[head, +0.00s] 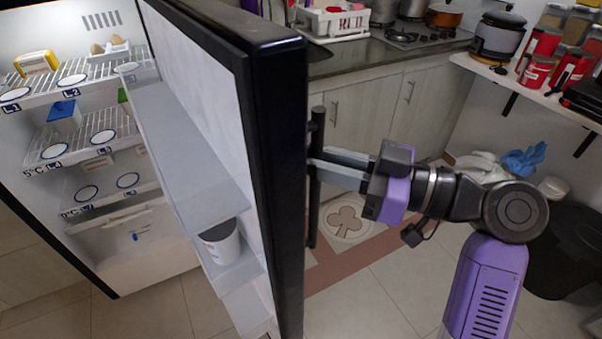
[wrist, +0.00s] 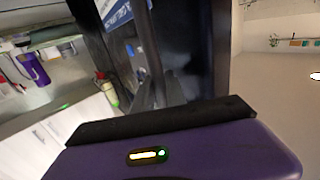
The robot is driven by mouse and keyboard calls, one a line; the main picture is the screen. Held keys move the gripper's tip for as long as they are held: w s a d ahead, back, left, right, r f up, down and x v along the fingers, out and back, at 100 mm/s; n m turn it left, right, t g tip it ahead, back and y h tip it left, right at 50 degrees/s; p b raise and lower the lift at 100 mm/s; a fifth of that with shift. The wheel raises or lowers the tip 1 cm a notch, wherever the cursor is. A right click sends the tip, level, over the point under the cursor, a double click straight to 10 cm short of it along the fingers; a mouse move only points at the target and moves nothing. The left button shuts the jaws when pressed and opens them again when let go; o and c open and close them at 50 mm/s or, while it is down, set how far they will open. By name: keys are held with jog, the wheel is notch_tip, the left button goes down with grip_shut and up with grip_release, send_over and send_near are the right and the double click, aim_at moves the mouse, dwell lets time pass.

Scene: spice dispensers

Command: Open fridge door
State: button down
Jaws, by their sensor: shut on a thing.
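The fridge door (head: 279,190) stands open in the head view, with its black edge towards me and its white inner side with grey shelves (head: 190,160) facing left. The lit fridge interior (head: 90,120) shows to the left of it. A dark vertical handle (head: 315,215) runs along the door's outer side. My gripper (head: 322,160) reaches in from the right and is shut on the handle. In the wrist view the dark door surface and the gripper's fingers (wrist: 155,90) show, but the contact is hard to make out.
A counter with a stove (head: 415,38) lies behind the door, with cabinets (head: 365,110) below. A shelf (head: 535,90) with a cooker and red jars stands at the right. A cup (head: 220,243) sits in the door's lower shelf. The tiled floor in front of the cabinets is mostly clear, with a mat (head: 345,215).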

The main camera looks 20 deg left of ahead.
jog(key=shift+w+d+f, duration=0.1)
jog(key=shift+w+d, duration=0.1)
jog(key=shift+w, duration=0.15)
jog(key=c, duration=1.4)
grip_release()
jog(key=shift+o, duration=0.2)
jog(key=d+b, duration=0.1)
jog(key=d, duration=0.6)
jog(key=shift+s+d, duration=0.2)
jog(key=shift+d, duration=0.15)
